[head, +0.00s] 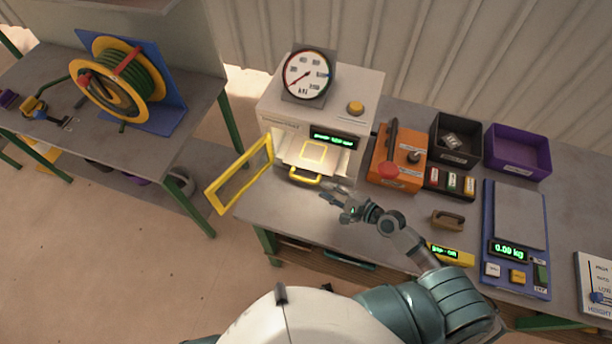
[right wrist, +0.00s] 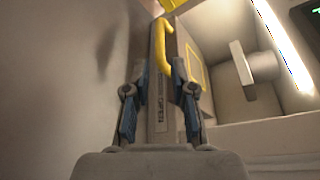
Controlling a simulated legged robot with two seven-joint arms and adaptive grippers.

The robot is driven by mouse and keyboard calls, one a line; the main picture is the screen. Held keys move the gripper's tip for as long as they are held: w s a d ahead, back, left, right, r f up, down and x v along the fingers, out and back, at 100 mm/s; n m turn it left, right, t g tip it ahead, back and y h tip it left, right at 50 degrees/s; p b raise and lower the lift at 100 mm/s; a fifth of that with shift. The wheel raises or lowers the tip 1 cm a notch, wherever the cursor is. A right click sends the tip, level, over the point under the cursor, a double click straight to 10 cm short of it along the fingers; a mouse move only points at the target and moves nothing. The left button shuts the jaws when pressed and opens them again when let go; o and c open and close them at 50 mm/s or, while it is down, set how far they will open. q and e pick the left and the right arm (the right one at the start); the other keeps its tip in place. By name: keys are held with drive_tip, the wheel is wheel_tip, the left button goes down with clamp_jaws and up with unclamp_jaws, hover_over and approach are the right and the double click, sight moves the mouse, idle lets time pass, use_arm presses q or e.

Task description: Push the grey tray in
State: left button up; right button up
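The grey tray (head: 296,166) is a flat plate with a yellow square outline, and it sits at the open mouth of the white press. Its yellow handle (head: 304,180) sticks out at the front. My right gripper (head: 328,192) is just right of and in front of the handle, with its fingers apart and nothing between them. In the right wrist view, the tray's labelled front edge (right wrist: 158,108) and the yellow handle (right wrist: 163,45) lie ahead of the open fingers (right wrist: 159,78). I cannot tell whether they touch. My left gripper is out of view.
The press (head: 370,95) carries a dial gauge (head: 308,75) and a yellow button (head: 355,107). Its yellow-framed door (head: 240,175) stands open to the left. An orange box with a red knob (head: 397,160) stands right of the press, and a scale (head: 515,235) farther right.

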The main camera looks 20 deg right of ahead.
sight(305, 180)
drive_tip(key=x, duration=0.8)
drive_tip(key=shift+s+a+r+p, duration=0.15)
drive_tip(key=shift+a+r+p, duration=0.05)
drive_tip(key=shift+a+p, duration=0.15)
drive_tip(key=shift+w+f, duration=0.3)
drive_tip(key=shift+w, duration=0.3)
drive_tip(key=shift+w+d+f, duration=0.1)
drive_tip(key=shift+w, duration=0.05)
